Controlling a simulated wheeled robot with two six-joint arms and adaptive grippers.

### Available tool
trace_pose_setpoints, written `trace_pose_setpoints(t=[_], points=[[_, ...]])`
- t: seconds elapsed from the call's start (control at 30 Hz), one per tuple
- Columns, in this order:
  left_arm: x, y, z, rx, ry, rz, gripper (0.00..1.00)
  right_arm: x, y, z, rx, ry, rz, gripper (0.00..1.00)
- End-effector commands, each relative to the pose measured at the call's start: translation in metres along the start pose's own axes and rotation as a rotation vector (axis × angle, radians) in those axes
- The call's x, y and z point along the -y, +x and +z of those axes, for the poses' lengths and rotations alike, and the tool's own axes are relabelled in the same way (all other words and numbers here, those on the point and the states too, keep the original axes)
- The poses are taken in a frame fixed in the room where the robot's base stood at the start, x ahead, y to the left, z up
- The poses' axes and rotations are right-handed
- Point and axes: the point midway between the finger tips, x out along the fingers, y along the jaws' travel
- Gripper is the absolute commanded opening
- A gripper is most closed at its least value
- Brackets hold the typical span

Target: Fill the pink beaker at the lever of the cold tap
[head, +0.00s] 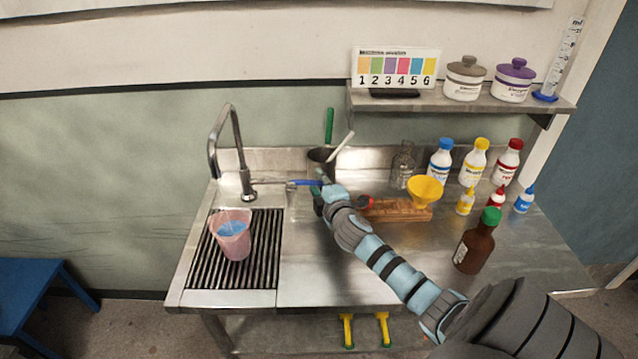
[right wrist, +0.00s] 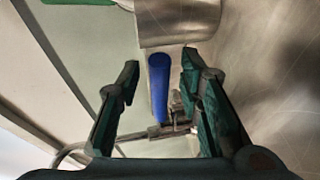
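The pink beaker (head: 234,247) stands upright on the ribbed drain grate at the left of the steel bench, with blue-looking liquid inside. I cannot clearly make out a stream. The tap's blue lever (head: 303,183) points right, towards my right gripper (head: 319,190). In the right wrist view, the blue lever (right wrist: 159,88) lies between the two spread fingers of my right gripper (right wrist: 160,80), with gaps on both sides. My left gripper is out of view.
A dark pot (head: 320,158) with a green stick and a white stick stands behind my right gripper. A wooden block (head: 398,211), a yellow funnel (head: 425,188) and several bottles stand to the right. A brown bottle (head: 474,248) is close to my right arm.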

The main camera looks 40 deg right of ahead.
Motion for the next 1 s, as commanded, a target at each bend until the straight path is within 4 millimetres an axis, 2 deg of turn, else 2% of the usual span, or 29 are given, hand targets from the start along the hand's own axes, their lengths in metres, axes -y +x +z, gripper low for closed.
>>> trace_pose_setpoints(t=[0.17, 0.27, 0.6, 0.7, 1.0], points=[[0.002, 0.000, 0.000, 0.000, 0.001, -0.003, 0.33, 0.000, -0.001, -0.001, -0.001, 0.000, 0.000, 0.33], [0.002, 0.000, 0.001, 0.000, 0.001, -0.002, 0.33, 0.000, -0.011, 0.000, -0.002, -0.004, 0.000, 0.33], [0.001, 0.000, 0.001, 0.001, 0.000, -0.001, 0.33, 0.001, -0.099, 0.000, -0.003, -0.003, -0.003, 0.33], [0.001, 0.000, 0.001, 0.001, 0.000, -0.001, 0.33, 0.001, -0.114, 0.000, -0.002, -0.001, -0.002, 0.33], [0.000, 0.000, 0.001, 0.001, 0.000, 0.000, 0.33, 0.000, -0.120, 0.001, 0.000, 0.001, 0.000, 0.33]])
